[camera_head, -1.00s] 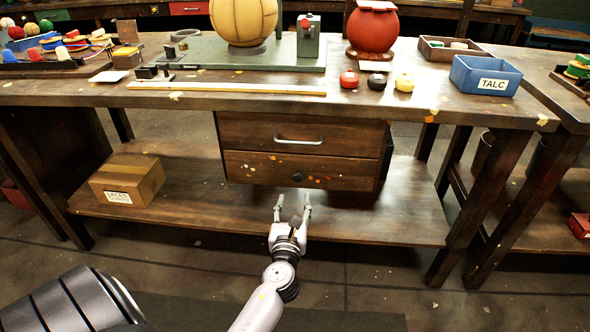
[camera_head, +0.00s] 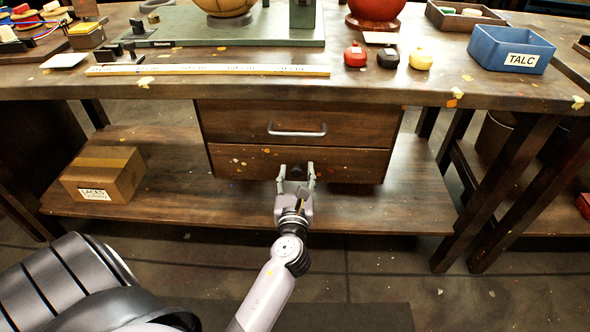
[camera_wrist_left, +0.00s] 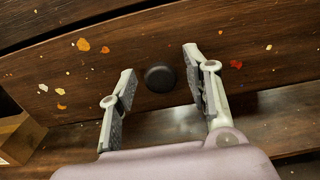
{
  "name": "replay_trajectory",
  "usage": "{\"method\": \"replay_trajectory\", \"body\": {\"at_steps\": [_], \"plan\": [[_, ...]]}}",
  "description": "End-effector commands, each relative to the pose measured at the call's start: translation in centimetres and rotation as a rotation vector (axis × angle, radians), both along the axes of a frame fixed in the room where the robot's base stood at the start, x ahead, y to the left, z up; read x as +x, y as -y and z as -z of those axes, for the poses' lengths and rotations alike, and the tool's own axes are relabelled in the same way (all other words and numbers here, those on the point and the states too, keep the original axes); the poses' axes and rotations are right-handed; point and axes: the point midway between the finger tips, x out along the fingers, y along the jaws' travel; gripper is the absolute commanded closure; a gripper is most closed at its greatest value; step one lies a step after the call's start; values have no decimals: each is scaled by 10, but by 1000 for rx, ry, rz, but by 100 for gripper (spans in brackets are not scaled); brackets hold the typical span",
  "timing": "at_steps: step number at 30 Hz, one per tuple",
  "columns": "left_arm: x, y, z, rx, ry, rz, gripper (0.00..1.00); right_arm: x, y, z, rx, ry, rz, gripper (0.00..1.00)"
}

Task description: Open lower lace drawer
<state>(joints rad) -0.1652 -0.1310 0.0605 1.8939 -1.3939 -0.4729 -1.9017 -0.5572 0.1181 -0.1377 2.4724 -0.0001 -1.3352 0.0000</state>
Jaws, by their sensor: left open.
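The lower drawer (camera_head: 235,163) is a dark wooden front with paint spots under the bench, and it looks closed. Its round black knob (camera_wrist_left: 160,79) shows clearly in the left wrist view, between and just beyond the fingertips. In the head view the knob (camera_head: 297,171) sits between the fingers, partly hidden. My left gripper (camera_head: 297,172) is open with a finger on each side of the knob; it also shows in the left wrist view (camera_wrist_left: 160,82). I cannot tell whether a finger touches the drawer front. My right gripper is not in view.
The upper drawer (camera_head: 350,127) has a metal bar handle and looks closed. A cardboard box (camera_head: 105,172) labelled LACES stands on the lower shelf (camera_head: 400,207) at the left. Bench legs (camera_head: 500,190) stand at the right. The floor in front is clear.

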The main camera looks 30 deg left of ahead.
Motion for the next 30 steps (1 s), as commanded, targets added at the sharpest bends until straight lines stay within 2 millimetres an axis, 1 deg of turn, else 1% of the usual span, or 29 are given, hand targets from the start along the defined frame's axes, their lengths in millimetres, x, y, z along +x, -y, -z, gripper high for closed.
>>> {"method": "replay_trajectory", "body": {"at_steps": [9, 10, 30], "plan": [[0, 1, 0, 0, 0, 0, 55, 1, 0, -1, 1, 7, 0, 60], [0, 1, 0, 0, 0, 0, 56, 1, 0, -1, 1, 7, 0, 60], [0, 1, 0, 1, 1, 1, 100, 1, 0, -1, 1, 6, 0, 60]]}}
